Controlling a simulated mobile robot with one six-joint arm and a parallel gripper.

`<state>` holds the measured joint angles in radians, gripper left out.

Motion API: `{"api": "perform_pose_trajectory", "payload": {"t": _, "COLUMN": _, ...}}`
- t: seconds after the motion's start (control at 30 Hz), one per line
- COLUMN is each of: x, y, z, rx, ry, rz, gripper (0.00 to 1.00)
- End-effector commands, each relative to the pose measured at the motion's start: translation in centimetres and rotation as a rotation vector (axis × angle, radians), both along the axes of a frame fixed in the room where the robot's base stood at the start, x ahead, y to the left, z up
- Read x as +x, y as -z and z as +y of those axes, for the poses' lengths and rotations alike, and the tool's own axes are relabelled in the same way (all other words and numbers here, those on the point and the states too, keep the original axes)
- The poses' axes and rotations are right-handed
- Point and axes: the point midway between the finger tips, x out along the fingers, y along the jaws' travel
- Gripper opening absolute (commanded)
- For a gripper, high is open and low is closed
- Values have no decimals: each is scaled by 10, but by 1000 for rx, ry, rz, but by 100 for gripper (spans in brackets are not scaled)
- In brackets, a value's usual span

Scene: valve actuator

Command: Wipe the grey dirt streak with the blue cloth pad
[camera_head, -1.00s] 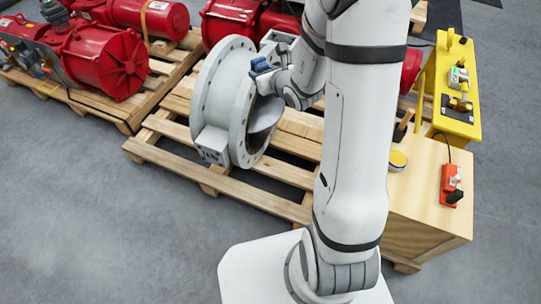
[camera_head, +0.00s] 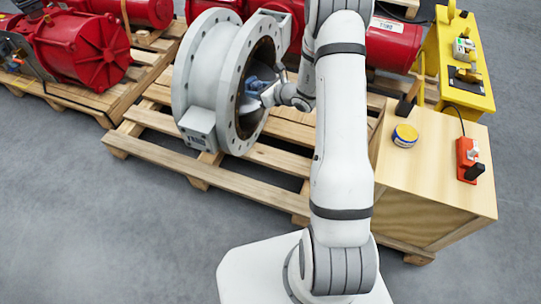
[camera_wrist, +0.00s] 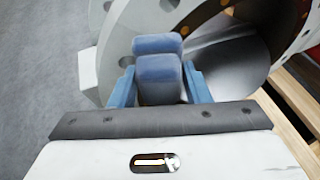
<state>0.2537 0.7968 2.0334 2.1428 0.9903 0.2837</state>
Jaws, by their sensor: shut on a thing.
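My gripper (camera_wrist: 160,92) is shut on the blue cloth pad (camera_wrist: 158,68), which stands up between its blue fingers in the wrist view. In the head view, my gripper (camera_head: 262,88) and the pad (camera_head: 254,83) are at the open mouth of the large grey flanged valve (camera_head: 205,75). In the wrist view, the valve's pale disc (camera_wrist: 240,75) lies beyond the pad, with a darker grey area on it. I cannot tell whether that area is the dirt streak or shading. Contact between pad and disc cannot be told.
The valve stands on a wooden pallet (camera_head: 160,156). A wooden box (camera_head: 415,175) at right holds a yellow-and-blue tin (camera_head: 405,136) and an orange device (camera_head: 468,160). Red actuators (camera_head: 85,50) are behind at left. A yellow stand (camera_head: 455,60) is at back right.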

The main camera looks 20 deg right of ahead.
Motion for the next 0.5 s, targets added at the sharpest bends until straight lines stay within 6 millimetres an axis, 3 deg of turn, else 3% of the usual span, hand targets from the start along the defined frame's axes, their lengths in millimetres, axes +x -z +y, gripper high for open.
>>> {"api": "perform_pose_trajectory", "payload": {"t": 0.03, "x": 3, "y": 46, "z": -4, "rx": 1, "ry": -24, "rz": 5, "gripper": 25}}
{"api": "perform_pose_trajectory", "payload": {"t": 0.2, "x": 5, "y": 142, "z": -12, "rx": 1, "ry": -126, "rz": 4, "gripper": 25}}
{"api": "perform_pose_trajectory", "payload": {"t": 0.4, "x": -2, "y": 244, "z": -21, "rx": 0, "ry": -237, "rz": 3, "gripper": 25}}
{"api": "perform_pose_trajectory", "payload": {"t": 0.5, "x": -7, "y": 280, "z": -24, "rx": 0, "ry": -279, "rz": 2, "gripper": 25}}
